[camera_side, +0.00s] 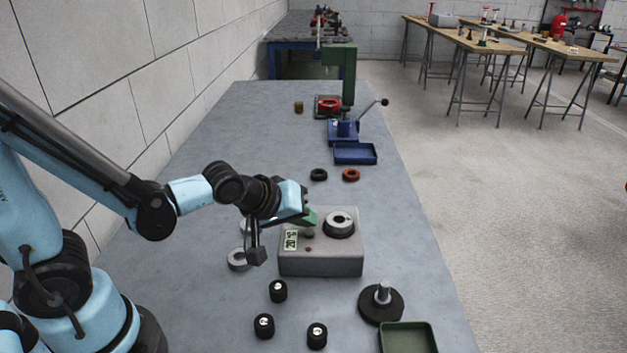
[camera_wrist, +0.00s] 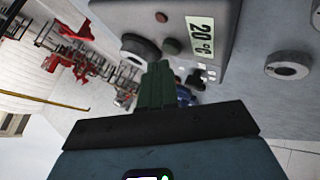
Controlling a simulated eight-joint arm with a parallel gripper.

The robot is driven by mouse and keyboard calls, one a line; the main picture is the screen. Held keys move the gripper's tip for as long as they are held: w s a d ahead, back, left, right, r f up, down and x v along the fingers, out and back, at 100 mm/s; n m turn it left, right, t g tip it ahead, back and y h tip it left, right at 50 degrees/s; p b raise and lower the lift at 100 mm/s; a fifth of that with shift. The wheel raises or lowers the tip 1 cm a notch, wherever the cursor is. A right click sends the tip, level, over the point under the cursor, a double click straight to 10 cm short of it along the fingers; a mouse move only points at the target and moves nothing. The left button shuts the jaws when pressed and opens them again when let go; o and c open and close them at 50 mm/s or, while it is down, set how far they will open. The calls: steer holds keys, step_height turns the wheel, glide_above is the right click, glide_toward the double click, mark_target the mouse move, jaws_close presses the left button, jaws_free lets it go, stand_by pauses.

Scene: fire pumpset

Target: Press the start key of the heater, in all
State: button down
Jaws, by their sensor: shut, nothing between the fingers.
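The heater (camera_side: 325,262) is a grey box on the table with a 20 °C display (camera_side: 291,240), which also shows in the wrist view (camera_wrist: 200,60). A small red round spot (camera_side: 308,249) sits near the display; the wrist view shows a reddish round one (camera_wrist: 161,17) and a dark round one (camera_wrist: 172,46). I cannot tell which is the start key. My gripper (camera_side: 309,218) has green fingers, shut and empty, over the heater's display side. In the wrist view the fingertips (camera_wrist: 158,66) appear close to the dark round spot; contact cannot be told.
A dark round seat with a grey ring (camera_side: 342,221) stands on the heater's right side. Several black cylinders (camera_side: 278,291), a black disc with a post (camera_side: 381,303) and a green tray (camera_side: 408,338) lie in front. Black (camera_side: 319,174) and brown (camera_side: 351,174) rings lie behind.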

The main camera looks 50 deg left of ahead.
steer(key=shift+f, duration=0.65)
stand_by(0.7)
steer(key=shift+r, duration=0.85)
steer(key=shift+r, duration=2.55)
steer(key=m+g, duration=0.2)
steer(key=m, duration=0.5)
glide_toward(304, 237)
step_height(304, 237, up, 3)
steer(key=a, duration=0.3)
steer(key=shift+s+a+m, duration=0.1)
steer(key=shift+s+m, duration=0.6)
steer(key=shift+s, duration=0.1)
